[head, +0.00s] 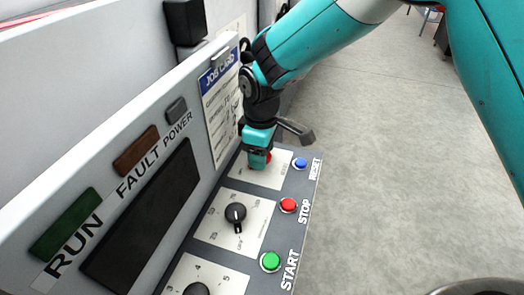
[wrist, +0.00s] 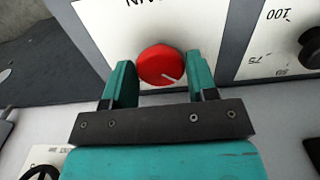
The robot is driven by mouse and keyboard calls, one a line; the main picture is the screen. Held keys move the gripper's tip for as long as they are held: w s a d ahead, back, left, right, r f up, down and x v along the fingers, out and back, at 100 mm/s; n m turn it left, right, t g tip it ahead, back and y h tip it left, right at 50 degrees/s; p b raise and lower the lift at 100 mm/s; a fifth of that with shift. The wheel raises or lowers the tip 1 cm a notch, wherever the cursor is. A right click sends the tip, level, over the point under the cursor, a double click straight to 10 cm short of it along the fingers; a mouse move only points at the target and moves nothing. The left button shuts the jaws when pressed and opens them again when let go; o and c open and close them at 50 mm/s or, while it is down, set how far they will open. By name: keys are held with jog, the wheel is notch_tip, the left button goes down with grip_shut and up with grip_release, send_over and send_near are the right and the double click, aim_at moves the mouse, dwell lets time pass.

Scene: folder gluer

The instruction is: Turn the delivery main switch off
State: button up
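The main switch is a round red knob (wrist: 161,65) with a white pointer line, on a white plate (wrist: 190,22) whose partly cut-off label ends in "AIN". In the wrist view its pointer slants to the lower right. My gripper (wrist: 160,68) is open, with one teal finger on each side of the knob; I cannot tell whether either finger touches it. In the head view my gripper (head: 259,158) is over the far end of the sloping panel and hides most of the red knob (head: 268,157).
A black dial (head: 235,212) is on the neighbouring plate. A blue RESET button (head: 300,163), red STOP button (head: 288,204) and green START button (head: 270,261) line the panel's right edge. An upright board with a job card (head: 222,100) stands close left. Open floor (head: 400,170) lies right.

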jog(key=o, duration=0.3)
notch_tip(320, 180, up, 18)
jog(key=b, duration=0.2)
jog(key=shift+f+b, duration=0.25)
jog(key=shift+b, duration=0.15)
jog(key=s+d+f+m+y, duration=0.1)
jog(key=s+d+m, duration=0.1)
jog(key=s+d, duration=0.2)
jog(key=s+d+f+m+y, duration=0.1)
jog(key=s+d, duration=0.4)
jog(key=s, duration=0.6)
jog(key=s+d+f+m+y, duration=0.1)
jog(key=s+d+m+y, duration=0.1)
jog(key=s+d+m, duration=0.2)
jog(key=s, duration=0.3)
jog(key=shift+s+d, duration=0.2)
jog(key=shift+d, duration=0.15)
